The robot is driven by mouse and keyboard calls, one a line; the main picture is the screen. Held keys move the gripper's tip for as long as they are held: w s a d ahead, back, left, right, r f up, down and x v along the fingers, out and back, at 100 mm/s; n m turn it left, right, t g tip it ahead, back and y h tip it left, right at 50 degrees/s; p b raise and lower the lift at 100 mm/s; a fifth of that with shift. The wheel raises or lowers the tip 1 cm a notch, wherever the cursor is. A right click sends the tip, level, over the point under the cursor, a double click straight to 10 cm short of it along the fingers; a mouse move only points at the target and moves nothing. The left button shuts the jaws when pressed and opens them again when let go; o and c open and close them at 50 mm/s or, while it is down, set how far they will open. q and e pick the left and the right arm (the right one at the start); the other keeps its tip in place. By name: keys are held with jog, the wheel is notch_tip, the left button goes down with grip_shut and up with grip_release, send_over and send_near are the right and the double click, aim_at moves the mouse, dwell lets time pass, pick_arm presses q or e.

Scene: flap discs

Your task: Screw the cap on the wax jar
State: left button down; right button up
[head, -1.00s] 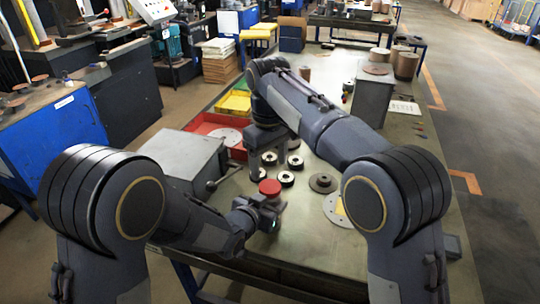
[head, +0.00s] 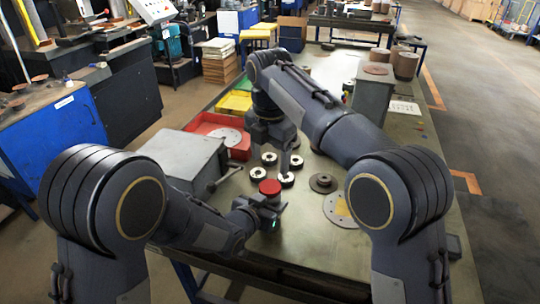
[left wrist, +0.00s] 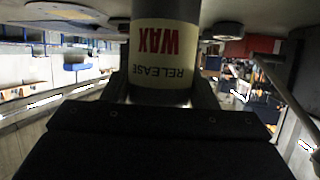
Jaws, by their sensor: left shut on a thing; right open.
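The wax jar (left wrist: 163,55) is a dark cylinder with a cream label reading "RELEASE WAX", upside down in the left wrist view. My left gripper (left wrist: 162,92) is shut around it. In the head view, my left gripper (head: 263,208) holds the jar over the front of the bench. The round red cap (head: 269,187) shows on top of the jar; how tightly it sits cannot be told. The cap is hidden in the left wrist view. My right gripper (head: 283,158) is open and empty, beyond the cap, pointing down near the dark discs.
Several dark ring-shaped discs (head: 296,161) lie on the bench around my right gripper. A wider dark disc (head: 323,183) and a pale flat disc (head: 338,210) lie to the right. A grey metal box (head: 183,153) and a red tray (head: 208,121) stand left.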

aim_at(270, 186)
jog(key=shift+f, duration=4)
jog(key=c, duration=1)
jog(key=m, duration=0.9)
jog(key=shift+m, duration=0.4)
jog(key=o, duration=1.1)
